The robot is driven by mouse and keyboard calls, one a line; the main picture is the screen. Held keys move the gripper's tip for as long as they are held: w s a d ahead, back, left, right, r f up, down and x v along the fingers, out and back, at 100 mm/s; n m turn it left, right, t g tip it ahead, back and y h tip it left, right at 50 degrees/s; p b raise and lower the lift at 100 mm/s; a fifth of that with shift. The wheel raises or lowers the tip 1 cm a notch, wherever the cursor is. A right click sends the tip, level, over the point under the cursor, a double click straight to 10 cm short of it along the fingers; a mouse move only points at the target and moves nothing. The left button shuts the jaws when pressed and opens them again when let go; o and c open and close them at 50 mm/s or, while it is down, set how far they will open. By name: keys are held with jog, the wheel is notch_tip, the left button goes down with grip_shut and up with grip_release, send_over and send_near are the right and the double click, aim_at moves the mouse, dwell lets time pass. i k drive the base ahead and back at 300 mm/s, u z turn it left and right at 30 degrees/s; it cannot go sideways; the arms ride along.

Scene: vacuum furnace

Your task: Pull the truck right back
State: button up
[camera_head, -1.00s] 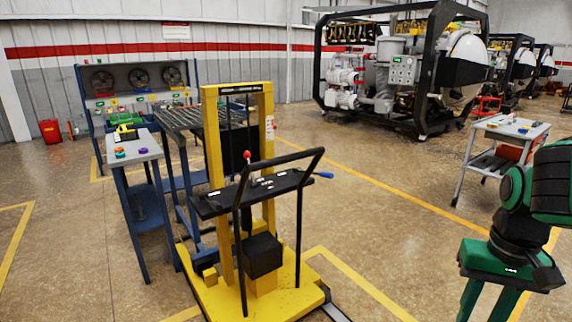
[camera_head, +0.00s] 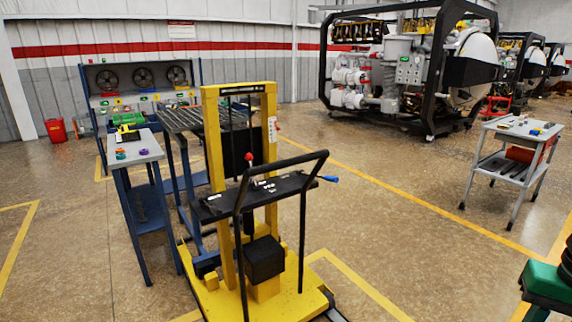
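The truck (camera_head: 226,181) is a yellow lift truck with an upright mast, a yellow base and a black push handle (camera_head: 285,160) facing me. A red-knobbed lever and a blue-tipped lever (camera_head: 327,179) stand by its black top panel. It stands in the middle of the view, right in front of the blue roller table (camera_head: 187,117); whether they touch is hidden behind the mast. A green part of my arm shows at the lower right edge, apart from the truck. My gripper is not in view.
A blue-legged side table (camera_head: 141,158) stands close on the truck's left. A grey tool cart (camera_head: 517,133) stands at the right. The furnace (camera_head: 420,70) in a black frame is at the back. Open floor (camera_head: 395,215) with yellow lines lies right of the truck.

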aim_at(273, 284)
jog(key=i, duration=1)
jog(key=u, duration=0.05)
